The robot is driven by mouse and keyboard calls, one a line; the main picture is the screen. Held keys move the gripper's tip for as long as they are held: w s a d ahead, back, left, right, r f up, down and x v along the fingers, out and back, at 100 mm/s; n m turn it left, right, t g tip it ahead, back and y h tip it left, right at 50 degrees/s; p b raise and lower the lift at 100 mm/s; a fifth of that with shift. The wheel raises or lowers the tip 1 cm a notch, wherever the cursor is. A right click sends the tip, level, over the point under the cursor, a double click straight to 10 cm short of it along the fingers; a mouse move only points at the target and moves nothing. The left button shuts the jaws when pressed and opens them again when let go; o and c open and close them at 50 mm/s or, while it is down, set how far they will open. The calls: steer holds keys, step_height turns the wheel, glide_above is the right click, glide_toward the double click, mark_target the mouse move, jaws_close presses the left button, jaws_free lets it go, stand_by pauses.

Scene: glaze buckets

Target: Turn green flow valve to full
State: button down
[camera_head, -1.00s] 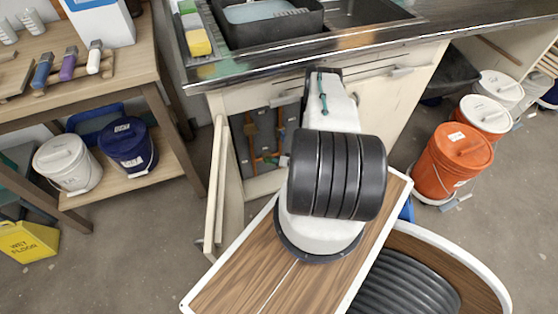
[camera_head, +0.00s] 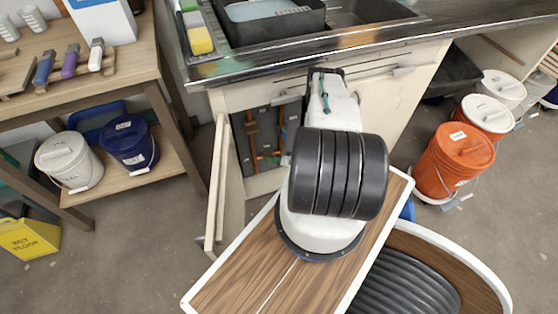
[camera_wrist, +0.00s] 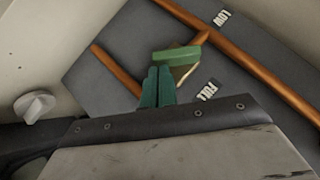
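The green flow valve handle (camera_wrist: 178,58) shows in the wrist view as a flat green bar. It sits by a brass-coloured fitting on a copper pipe (camera_wrist: 245,62). A LOW label (camera_wrist: 222,17) is at the upper right of the handle, and a FULL label (camera_wrist: 204,91) is below right. My gripper (camera_wrist: 160,72) has its two teal fingers together with no clear gap. Their tips are just below the handle's left part. I cannot tell whether they touch it.
A white knob (camera_wrist: 35,105) is at the left of the wrist view. In the head view the cabinet door (camera_head: 217,185) stands open left of my arm, under the sink counter (camera_head: 300,52). An orange bucket (camera_head: 440,180) stands on the right and a shelf table on the left.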

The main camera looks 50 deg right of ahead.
steer(key=shift+f, duration=1.5)
stand_by(1.1)
